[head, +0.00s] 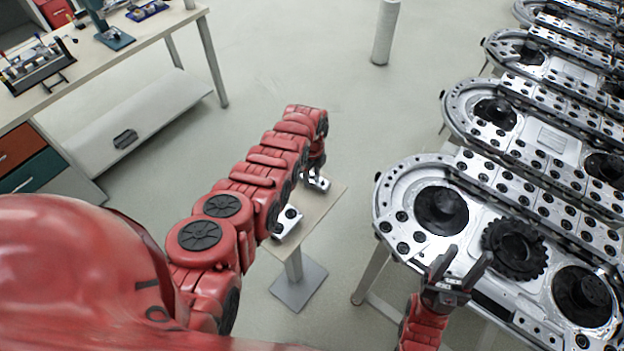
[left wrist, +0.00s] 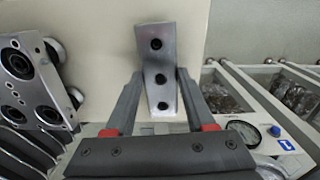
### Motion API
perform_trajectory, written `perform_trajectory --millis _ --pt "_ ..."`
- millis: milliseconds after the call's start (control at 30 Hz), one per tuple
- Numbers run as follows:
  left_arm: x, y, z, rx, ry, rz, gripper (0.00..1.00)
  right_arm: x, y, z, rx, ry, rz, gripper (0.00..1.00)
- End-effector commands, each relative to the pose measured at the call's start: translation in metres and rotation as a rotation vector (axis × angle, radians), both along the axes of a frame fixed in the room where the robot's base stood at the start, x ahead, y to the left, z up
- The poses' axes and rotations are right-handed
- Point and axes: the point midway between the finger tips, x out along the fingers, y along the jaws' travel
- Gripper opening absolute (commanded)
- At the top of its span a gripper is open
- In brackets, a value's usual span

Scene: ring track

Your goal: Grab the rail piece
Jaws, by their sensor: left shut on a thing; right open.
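A grey metal rail piece (left wrist: 158,70) with several dark holes stands between my left gripper's fingers (left wrist: 158,105) in the left wrist view. The left gripper is shut on it, over the beige top of a small stand (left wrist: 108,40). In the head view my left arm covers most of that gripper, and a small metal part (head: 318,183) shows beside it on the stand. My right gripper (head: 458,265) is open and empty, over the near edge of the ring track (head: 395,205).
Another metal piece (head: 287,222) lies nearer on the stand, partly behind my arm. More track units (head: 465,115) line the right side. A workbench (head: 165,35) stands at the upper left, and a white post (head: 384,32) at the back. Open floor lies between.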

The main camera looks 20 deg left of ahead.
Motion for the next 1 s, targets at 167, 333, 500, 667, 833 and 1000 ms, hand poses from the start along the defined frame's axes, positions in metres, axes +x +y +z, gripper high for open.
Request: perform_trajectory --millis 167,333,500,667,833,1000 --pt "0.0 0.0 0.0 0.0 0.0 0.0 0.0 0.0 0.0 0.0 0.0 0.0 0.0 0.5" --pt "0.0 0.0 0.0 0.0 -0.001 0.0 0.0 0.0 0.0 0.0 0.0 0.0 0.0 0.5" --pt "0.001 0.0 0.001 0.0 -0.002 0.0 0.0 0.0 0.0 0.0 0.0 0.0 0.0 0.5" --pt "0.001 0.0 0.002 0.0 -0.002 0.0 0.0 0.0 0.0 0.001 0.0 0.0 0.0 0.5" --pt "0.003 0.0 0.007 0.0 -0.006 -0.001 0.0 0.0 0.0 0.002 0.0 0.0 0.0 0.5" --pt "0.002 0.0 0.018 0.001 -0.005 -0.001 0.0 0.0 0.0 0.007 0.0 0.0 0.0 0.5"
